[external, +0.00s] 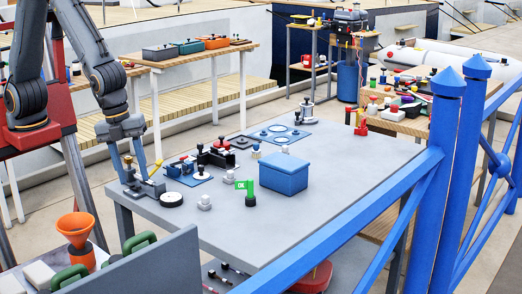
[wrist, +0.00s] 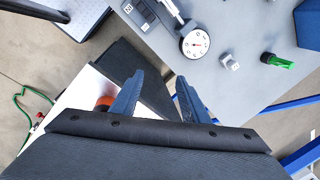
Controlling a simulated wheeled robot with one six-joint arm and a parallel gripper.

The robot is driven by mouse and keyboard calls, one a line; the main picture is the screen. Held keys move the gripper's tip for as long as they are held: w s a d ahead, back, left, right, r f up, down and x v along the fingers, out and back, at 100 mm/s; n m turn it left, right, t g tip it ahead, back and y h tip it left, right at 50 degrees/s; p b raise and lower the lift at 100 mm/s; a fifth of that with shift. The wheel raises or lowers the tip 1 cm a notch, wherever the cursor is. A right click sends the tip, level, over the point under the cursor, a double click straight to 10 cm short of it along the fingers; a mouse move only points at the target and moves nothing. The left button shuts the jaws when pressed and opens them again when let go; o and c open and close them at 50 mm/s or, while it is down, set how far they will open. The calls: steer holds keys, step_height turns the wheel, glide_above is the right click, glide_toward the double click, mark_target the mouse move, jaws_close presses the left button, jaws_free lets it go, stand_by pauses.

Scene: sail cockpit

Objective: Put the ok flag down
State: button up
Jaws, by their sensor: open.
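The green ok flag (external: 244,186) stands upright on its dark round base on the grey table, in front of the blue box. It also shows in the wrist view (wrist: 283,62) at the right, seen from above. My gripper (external: 135,165) is at the table's left edge, well to the left of the flag. In the wrist view my gripper (wrist: 157,92) has its two fingers apart with nothing between them. The flag is clear of the fingers.
A round white dial (external: 172,200) and a small light grey block (external: 205,202) lie between my gripper and the flag. The blue lidded box (external: 284,174) is behind the flag. Blue railings (external: 370,210) run along the right. The front of the grey table (external: 255,235) is bare.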

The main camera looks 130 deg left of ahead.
steer(key=s+d+f+n, duration=0.1)
steer(key=s+d+n, duration=0.3)
steer(key=s, duration=0.4)
steer(key=s+d+f+n+h, duration=0.1)
steer(key=s+d+f+n, duration=0.1)
steer(key=s+d+n, duration=0.2)
steer(key=s+n, duration=0.2)
steer(key=s, duration=0.2)
steer(key=shift+s+g, duration=0.15)
steer(key=shift+g, duration=0.25)
